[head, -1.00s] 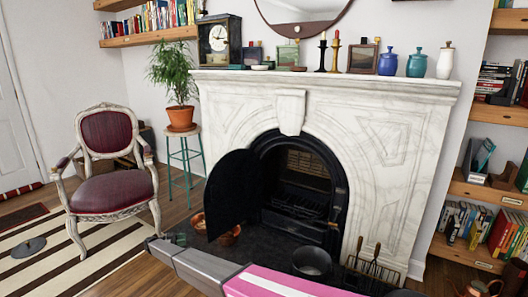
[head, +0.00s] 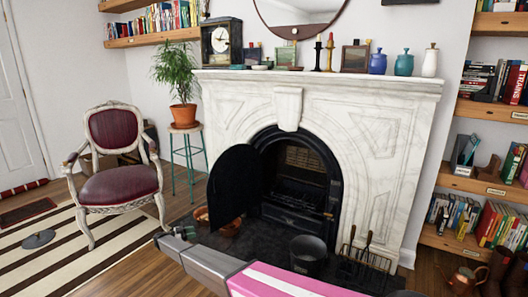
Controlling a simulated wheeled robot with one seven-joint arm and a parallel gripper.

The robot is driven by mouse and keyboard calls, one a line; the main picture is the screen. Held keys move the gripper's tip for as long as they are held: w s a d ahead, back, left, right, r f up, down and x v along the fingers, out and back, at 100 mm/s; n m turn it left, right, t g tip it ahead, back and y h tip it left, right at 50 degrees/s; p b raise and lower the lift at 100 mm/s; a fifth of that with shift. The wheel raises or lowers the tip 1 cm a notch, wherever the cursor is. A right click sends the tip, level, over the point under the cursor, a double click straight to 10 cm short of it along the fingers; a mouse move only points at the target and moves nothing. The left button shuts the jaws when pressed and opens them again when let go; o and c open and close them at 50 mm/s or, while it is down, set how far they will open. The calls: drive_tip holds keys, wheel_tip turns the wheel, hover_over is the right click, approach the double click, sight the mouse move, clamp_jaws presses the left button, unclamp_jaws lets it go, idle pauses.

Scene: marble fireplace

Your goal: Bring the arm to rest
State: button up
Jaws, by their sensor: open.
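My arm (head: 282,280), pink with a white stripe and grey toward its end, reaches in from the bottom edge and extends to the left. My gripper (head: 174,234) is at its far end, small and dark in the head view. It is open, and I see nothing held in it. In the picture it lies in front of the hearth's left edge and the wooden floor, to the left of the fireplace opening.
The marble fireplace (head: 378,112) has a black arched door (head: 234,185) standing open. A black bucket (head: 308,256) and fire tools (head: 356,250) stand on the hearth. A red armchair (head: 119,186) and a plant stool (head: 186,130) are at left, bookshelves (head: 487,185) at right. Wooden floor shows front left.

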drive_tip(key=w+d+r+n+t+y, duration=0.35)
drive_tip(key=d+r+t, duration=0.2)
drive_tip(key=d, duration=0.35)
drive_tip(key=w+d+r+n+t+y, duration=0.2)
drive_tip(key=w+d+r+t+y, duration=0.25)
drive_tip(key=d+r, duration=0.3)
drive_tip(key=s+d+r+n+y, duration=0.2)
drive_tip(key=d+n+y, duration=0.1)
drive_tip(key=d+y, duration=0.15)
drive_tip(key=s+d+r+n+y, duration=0.2)
drive_tip(key=d+r+n+y, duration=0.15)
drive_tip(key=d, duration=0.25)
drive_tip(key=s+d+g, duration=0.5)
drive_tip(key=s+d, duration=0.6)
drive_tip(key=s, duration=0.3)
drive_tip(key=s+d+r+n+g, duration=0.1)
drive_tip(key=s+d+g, duration=0.5)
drive_tip(key=s+d, duration=0.5)
drive_tip(key=s+d+r+n+g, duration=0.1)
drive_tip(key=s+d+g, duration=0.5)
drive_tip(key=s+d, duration=0.6)
drive_tip(key=s, duration=0.7)
drive_tip(key=shift+s, duration=0.2)
